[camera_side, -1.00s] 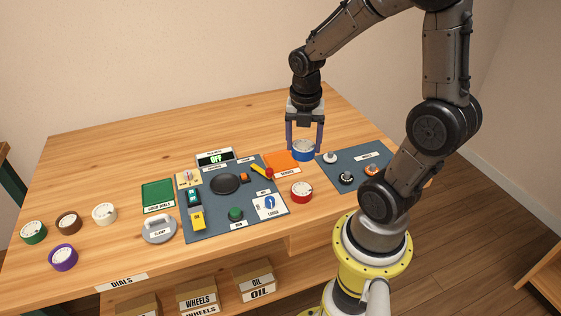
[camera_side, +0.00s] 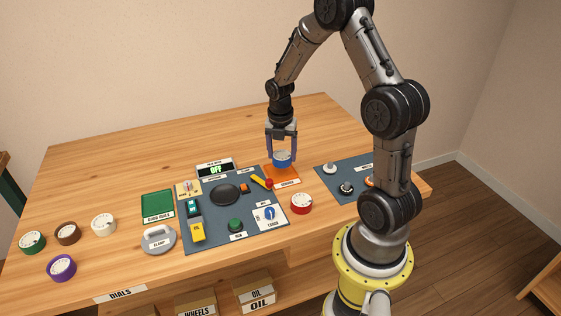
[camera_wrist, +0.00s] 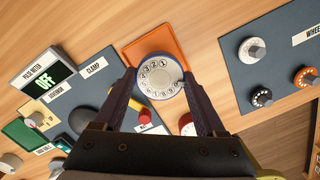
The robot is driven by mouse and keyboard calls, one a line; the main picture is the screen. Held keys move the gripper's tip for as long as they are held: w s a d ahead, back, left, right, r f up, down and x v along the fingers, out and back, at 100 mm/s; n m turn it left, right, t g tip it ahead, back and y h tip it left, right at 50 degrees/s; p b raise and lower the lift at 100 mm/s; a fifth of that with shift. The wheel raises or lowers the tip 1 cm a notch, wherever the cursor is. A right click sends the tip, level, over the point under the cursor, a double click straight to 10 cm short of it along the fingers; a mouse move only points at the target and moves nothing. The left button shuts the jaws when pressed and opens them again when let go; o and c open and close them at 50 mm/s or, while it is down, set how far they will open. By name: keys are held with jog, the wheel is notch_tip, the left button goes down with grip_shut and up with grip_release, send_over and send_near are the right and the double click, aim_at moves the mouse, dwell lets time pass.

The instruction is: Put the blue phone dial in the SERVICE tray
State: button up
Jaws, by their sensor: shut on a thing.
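My gripper (camera_side: 282,153) is shut on the blue phone dial (camera_side: 282,160), with one finger on each side of it. The dial has a blue rim and a white numbered face, which shows in the wrist view (camera_wrist: 158,74). The orange SERVICE tray (camera_side: 286,178) lies below the dial in the side view, its label at the front edge. In the wrist view the tray (camera_wrist: 146,48) spreads out behind the dial. The dial appears to be above the tray; the exact gap between them cannot be told.
A red dial (camera_side: 301,203) stands just in front of the tray. A yellow and red tool (camera_side: 262,183) lies close on its left. A dark mat (camera_side: 215,235) with a clamp and meter is left; another mat (camera_side: 330,178) with knobs is right. A green tray (camera_side: 157,206) stands further left.

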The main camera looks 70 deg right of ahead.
aim_at(280, 154)
jog(key=shift+w+d+f, duration=0.2)
jog(key=shift+w+f, duration=0.1)
jog(key=shift+f, duration=1.65)
jog(key=shift+f, duration=0.1)
jog(key=o, duration=1.5)
